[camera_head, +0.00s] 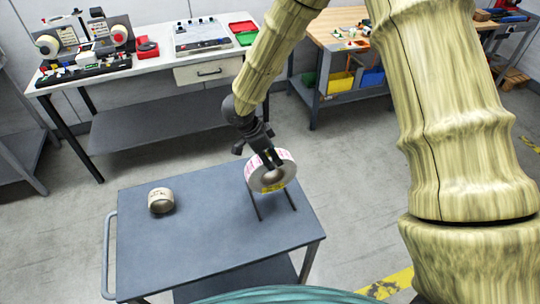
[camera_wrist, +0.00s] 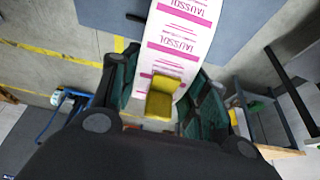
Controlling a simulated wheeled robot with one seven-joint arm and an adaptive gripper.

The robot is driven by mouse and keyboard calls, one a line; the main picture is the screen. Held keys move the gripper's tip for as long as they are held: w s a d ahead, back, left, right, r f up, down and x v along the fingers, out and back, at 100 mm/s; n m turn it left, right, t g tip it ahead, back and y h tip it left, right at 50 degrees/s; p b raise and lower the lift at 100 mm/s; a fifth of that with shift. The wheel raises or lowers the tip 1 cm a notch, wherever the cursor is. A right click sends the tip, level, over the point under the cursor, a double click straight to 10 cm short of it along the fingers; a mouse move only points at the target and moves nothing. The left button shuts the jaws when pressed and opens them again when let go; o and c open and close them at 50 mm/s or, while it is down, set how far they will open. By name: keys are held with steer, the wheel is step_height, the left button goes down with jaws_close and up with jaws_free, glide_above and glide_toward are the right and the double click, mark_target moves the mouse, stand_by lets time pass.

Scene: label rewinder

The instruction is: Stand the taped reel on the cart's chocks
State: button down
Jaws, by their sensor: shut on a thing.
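My gripper (camera_head: 266,158) is shut on the taped reel (camera_head: 270,177), a white roll with pink print and a yellow patch low on its near side. In the wrist view the reel's label band (camera_wrist: 183,30) runs between my fingers (camera_wrist: 162,95), with the yellow tape (camera_wrist: 160,97) in the middle. The reel is upright, slightly tilted, over the right part of the cart (camera_head: 190,245). Two thin dark bars, apparently the chocks (camera_head: 289,199), show on the cart top just below it. I cannot tell whether the reel touches them; their far ends are hidden.
A smaller beige roll (camera_head: 160,201) sits on the cart's left part. The cart top between the rolls and in front is clear. Behind are a white bench (camera_head: 150,65) with machines and a wooden bench (camera_head: 325,30) with bins. Floor separates them from the cart.

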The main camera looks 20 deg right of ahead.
steer(key=shift+f+b, duration=1.45)
steer(key=shift+f, duration=0.15)
steer(key=shift+f+b, duration=0.3)
steer(key=shift+f, duration=0.9)
steer(key=c, duration=0.7)
jaws_free()
steer(key=v, duration=1.2)
